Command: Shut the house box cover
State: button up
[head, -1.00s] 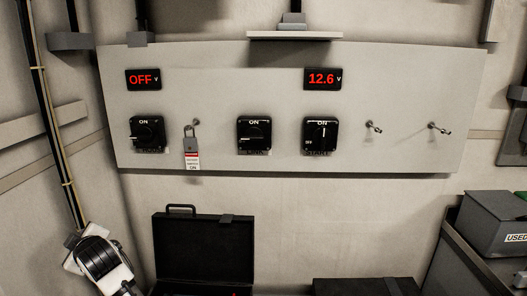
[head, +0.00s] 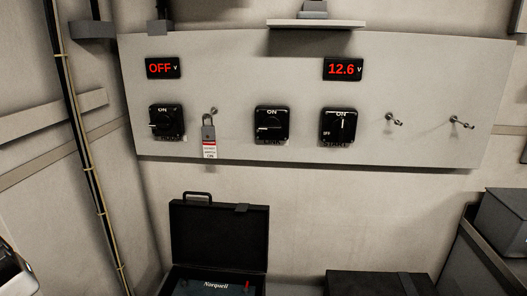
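An open black box (head: 218,232), probably the house box, stands at the bottom centre-left of the head view. Its cover stands upright at the back, with a handle on the top edge and a small grey latch piece. Inside it the top of a dark battery (head: 215,286) with white lettering and a red terminal shows; the box's front is cut off by the frame. A light-coloured piece of my arm shows at the lower left edge. My gripper is not in view.
A wall panel (head: 300,145) above carries rotary switches, a padlock with a tag (head: 209,135), two displays and two bare studs. A second black box (head: 365,284), shut, stands to the right. A grey bin (head: 503,222) sits on a ledge at the far right.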

aim_at(210, 235)
jog(key=i+l+z, duration=0.25)
jog(key=i+l, duration=0.15)
jog(key=i+l+z, duration=0.25)
jog(key=i, duration=0.25)
jog(key=l, duration=0.1)
